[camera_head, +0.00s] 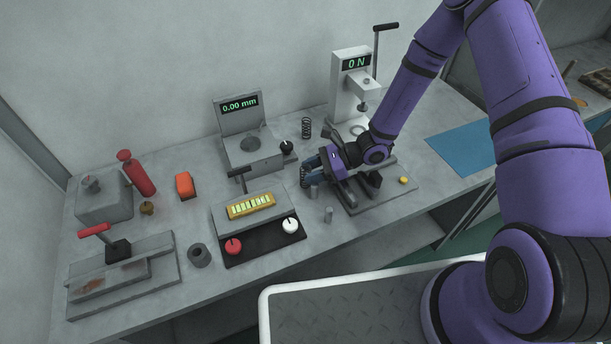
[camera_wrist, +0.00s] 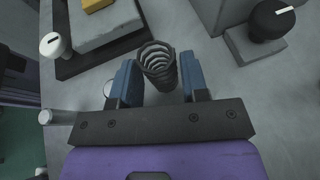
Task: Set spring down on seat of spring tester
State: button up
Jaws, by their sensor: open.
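My gripper (camera_wrist: 160,72) is open, with one blue finger on each side of a dark coil spring (camera_wrist: 157,60). The spring's open end faces the wrist camera, and small gaps seem to separate it from the fingers. In the head view my gripper (camera_head: 309,168) is low over the bench, pointing left, and largely hides this spring. A second dark spring (camera_head: 306,128) stands upright farther back. The spring tester (camera_head: 350,85) is white, reads 0 N and has a lever on its right. Its seat (camera_head: 357,129) is a small ring on the base below the plunger, and looks empty.
Metal cylinders (camera_head: 328,214) stand close by my gripper. The 0.00 mm gauge (camera_head: 245,140) with its black knob (camera_head: 286,148) is behind left. The yellow block fixture (camera_head: 252,206) with red and white knobs is left. A blue mat (camera_head: 462,148) lies right.

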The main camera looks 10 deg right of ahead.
jog(key=c, duration=0.6)
